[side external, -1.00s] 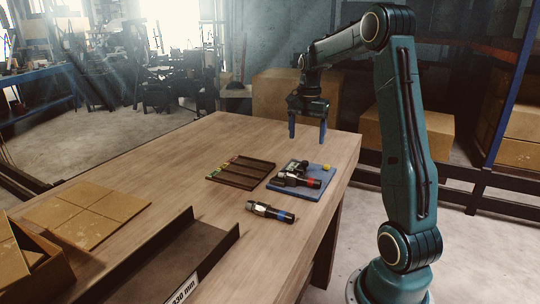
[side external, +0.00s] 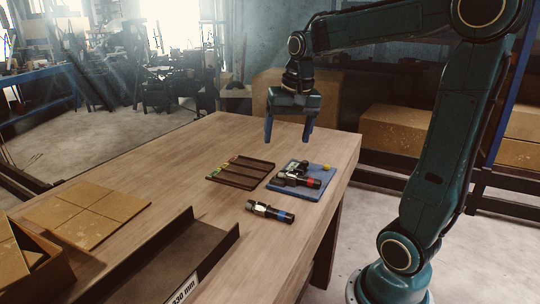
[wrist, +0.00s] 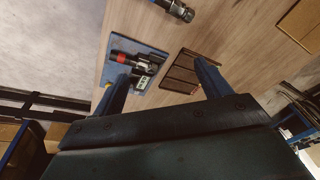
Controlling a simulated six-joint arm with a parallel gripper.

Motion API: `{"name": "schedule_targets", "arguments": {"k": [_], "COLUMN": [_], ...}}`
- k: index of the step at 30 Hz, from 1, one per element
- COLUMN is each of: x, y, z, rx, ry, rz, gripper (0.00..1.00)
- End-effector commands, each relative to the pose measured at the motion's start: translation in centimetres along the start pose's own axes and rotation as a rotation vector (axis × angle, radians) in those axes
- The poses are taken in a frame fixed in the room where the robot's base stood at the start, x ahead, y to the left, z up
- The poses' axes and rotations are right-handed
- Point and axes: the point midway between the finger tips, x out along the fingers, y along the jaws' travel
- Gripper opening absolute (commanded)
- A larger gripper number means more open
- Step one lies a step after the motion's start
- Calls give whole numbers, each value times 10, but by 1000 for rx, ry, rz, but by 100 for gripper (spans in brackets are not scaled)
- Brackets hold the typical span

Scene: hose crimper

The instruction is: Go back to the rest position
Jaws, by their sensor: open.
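My gripper (side external: 288,133) hangs above the far part of the wooden table, pointing down. Its two blue fingers are apart, with nothing between them. In the wrist view the fingers of my gripper (wrist: 162,82) also show spread. Below, on the table, lies a blue mat (side external: 314,192) carrying a dark fitting with a red band (side external: 297,180); the wrist view shows this fitting too (wrist: 136,63). A dark slotted tray (side external: 241,171) lies beside the mat. My gripper is clear of all of them.
A black and silver fitting with a blue band (side external: 270,211) lies loose on the table. A dark channel marked 230 mm (side external: 165,260), cardboard squares (side external: 86,213) and an open box (side external: 32,262) are nearer. Cardboard boxes (side external: 392,130) stand behind the table.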

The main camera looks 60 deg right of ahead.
Motion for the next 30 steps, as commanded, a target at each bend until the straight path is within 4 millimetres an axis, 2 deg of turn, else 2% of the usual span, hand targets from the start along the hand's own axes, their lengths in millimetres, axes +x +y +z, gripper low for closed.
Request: {"name": "schedule_targets", "arguments": {"k": [1, 8, 18, 24, 30], "x": [-6, -20, -23, -19, -16], "y": [-5, -16, -11, -4, -2], "z": [14, 71, 148, 176, 185], "rx": [-56, -307, -665, -807, -857], "ry": [16, 80, 178, 223, 237], "rz": [-15, -76, -167, -205, -218], "gripper": [76, 76, 76, 76, 76]}}
